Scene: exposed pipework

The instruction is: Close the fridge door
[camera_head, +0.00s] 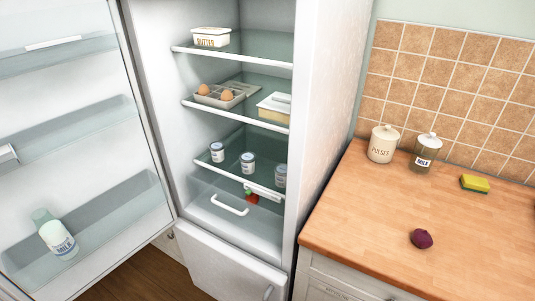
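The fridge door (92,110) stands wide open at the left of the head view, its inner side with shelves facing me. The white fridge (325,95) stands in the middle with its inside exposed. A milk bottle (56,236) leans in the lowest door shelf. Inside the fridge are a butter dish (211,37), an egg tray (222,95) with eggs, a yellow and white box (275,106) and several small jars (248,163). A lower door (225,262) below looks shut. Neither of my grippers is in view.
A wooden counter (390,230) stands right of the fridge.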

